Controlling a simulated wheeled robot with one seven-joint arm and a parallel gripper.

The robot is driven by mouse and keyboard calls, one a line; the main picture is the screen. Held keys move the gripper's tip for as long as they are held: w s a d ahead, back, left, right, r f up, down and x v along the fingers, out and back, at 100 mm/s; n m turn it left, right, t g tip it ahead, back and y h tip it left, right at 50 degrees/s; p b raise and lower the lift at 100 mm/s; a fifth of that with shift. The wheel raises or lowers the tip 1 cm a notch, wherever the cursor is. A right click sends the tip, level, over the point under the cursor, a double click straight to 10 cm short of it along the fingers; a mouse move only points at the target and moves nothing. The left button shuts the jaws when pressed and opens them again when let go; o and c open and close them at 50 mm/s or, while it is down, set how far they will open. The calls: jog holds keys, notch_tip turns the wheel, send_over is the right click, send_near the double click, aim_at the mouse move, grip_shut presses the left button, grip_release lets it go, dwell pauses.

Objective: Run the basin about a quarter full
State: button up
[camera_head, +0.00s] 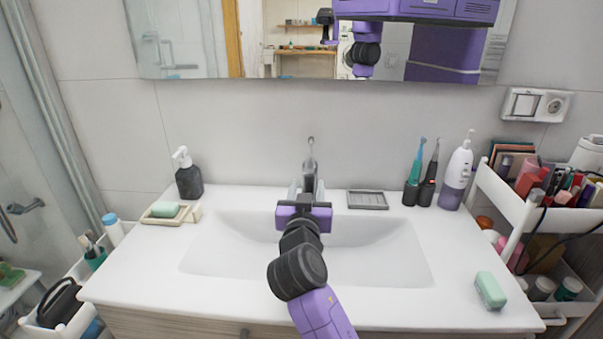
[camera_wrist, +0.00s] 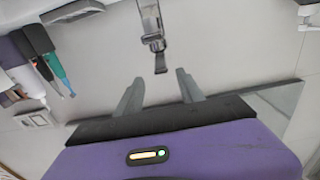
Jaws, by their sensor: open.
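The white basin (camera_head: 390,262) is set in the countertop and shows no visible water; my arm hides part of its middle. The metal faucet (camera_head: 311,158) stands at the basin's back edge, its lower part hidden behind my gripper. My gripper (camera_head: 306,187) is just in front of the faucet, pointing at it, with its fingers apart and nothing between them. In the wrist view the faucet (camera_wrist: 153,32) hangs from the top centre with a narrow lever-like end, and my gripper (camera_wrist: 159,88) has its two fingertips on either side below that end, apart from it.
On the counter, a soap dispenser (camera_head: 188,176) and a soap dish (camera_head: 160,217) stand left. A grey tray (camera_head: 367,200), electric toothbrushes (camera_head: 414,182) and a white-purple bottle (camera_head: 457,175) stand right. A green soap bar (camera_head: 490,291) lies near the right front. A mirror (camera_head: 200,40) hangs above.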

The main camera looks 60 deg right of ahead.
aim_at(308, 176)
jog(key=p+x, duration=0.1)
jog(key=x, duration=0.6)
jog(key=shift+w+d+p, duration=0.2)
jog(key=shift+w+p, duration=0.05)
jog(key=shift+p, duration=0.05)
jog(key=shift+c, duration=0.3)
grip_shut()
dwell(0.9)
